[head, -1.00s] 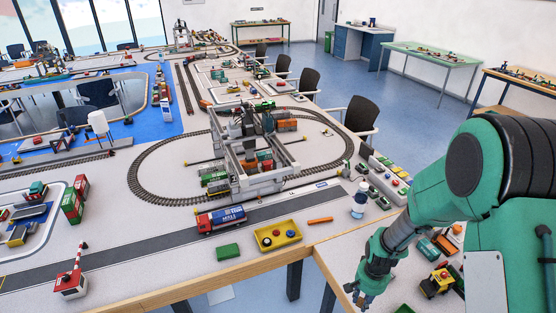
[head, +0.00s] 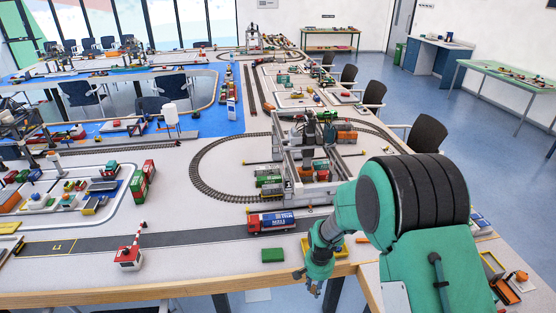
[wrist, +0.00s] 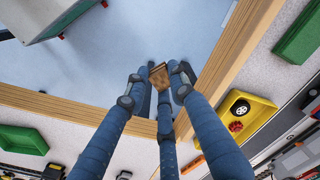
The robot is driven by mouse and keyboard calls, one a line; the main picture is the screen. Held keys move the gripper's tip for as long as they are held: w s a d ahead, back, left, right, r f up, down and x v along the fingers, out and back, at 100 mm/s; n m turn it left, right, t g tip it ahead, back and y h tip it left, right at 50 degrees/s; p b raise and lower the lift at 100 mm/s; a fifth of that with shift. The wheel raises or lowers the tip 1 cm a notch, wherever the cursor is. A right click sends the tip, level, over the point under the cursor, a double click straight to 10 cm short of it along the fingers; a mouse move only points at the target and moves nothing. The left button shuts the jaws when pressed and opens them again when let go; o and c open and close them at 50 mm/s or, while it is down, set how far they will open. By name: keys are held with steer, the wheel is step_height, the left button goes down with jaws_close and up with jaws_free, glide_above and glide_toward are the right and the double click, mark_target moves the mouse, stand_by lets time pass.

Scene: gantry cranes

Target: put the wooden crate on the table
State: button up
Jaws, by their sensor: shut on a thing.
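The wooden crate (wrist: 159,76) is a small brown block in the wrist view, between the fingertips of my gripper (wrist: 158,84). My three blue fingers are shut on it. Behind it the wrist view shows pale blue floor, with the wooden table edges to both sides. In the head view my gripper (head: 314,288) points down at the front edge of the table (head: 200,268). The crate is too small to make out there.
Bare tabletop lies beside the green block.

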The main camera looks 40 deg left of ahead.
steer(key=s+a+n, duration=0.1)
steer(key=s+a, duration=0.6)
steer(key=a, duration=0.4)
steer(key=s+a+n+p, duration=0.1)
steer(key=s+a, duration=0.7)
steer(key=a, duration=0.4)
steer(key=shift+a+f+n, duration=0.2)
steer(key=shift+f+n, duration=0.15)
steer(key=shift+n, duration=0.05)
steer(key=shift+a, duration=0.1)
glide_above(232, 264)
steer(key=shift+f, duration=0.75)
steer(key=shift+f+b, duration=0.3)
steer(key=shift+f, duration=1.45)
steer(key=shift+f, duration=0.15)
